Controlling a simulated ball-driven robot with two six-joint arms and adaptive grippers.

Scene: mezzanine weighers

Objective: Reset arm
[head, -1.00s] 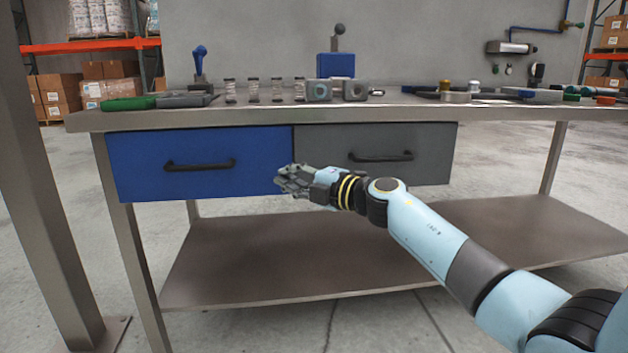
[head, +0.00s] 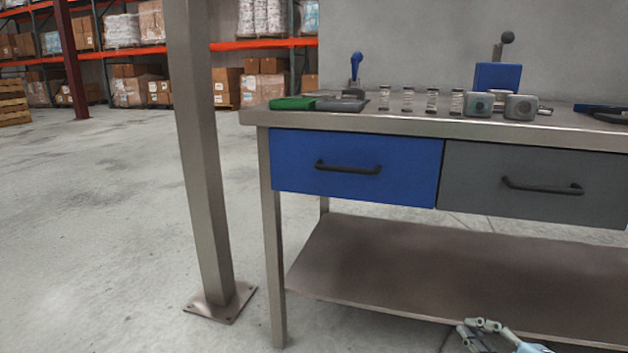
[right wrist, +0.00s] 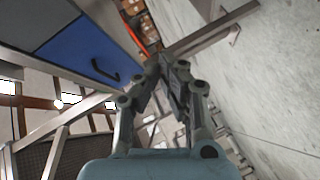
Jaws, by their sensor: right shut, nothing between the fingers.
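My right gripper (head: 482,328) shows at the bottom edge of the head view, in front of the workbench's lower shelf (head: 400,270). Only its fingers and a bit of the light blue arm are in view there. In the right wrist view the right gripper (right wrist: 170,62) fills the middle, its fingertips together with nothing between them. It is clear of the bench. My left gripper is in neither view.
The workbench (head: 400,124) has a closed blue drawer (head: 300,160) and a closed grey drawer (head: 490,190). Small jars and grey blocks stand on top. A steel post (head: 200,150) rises left of the bench. Open concrete floor (head: 100,220) lies further left.

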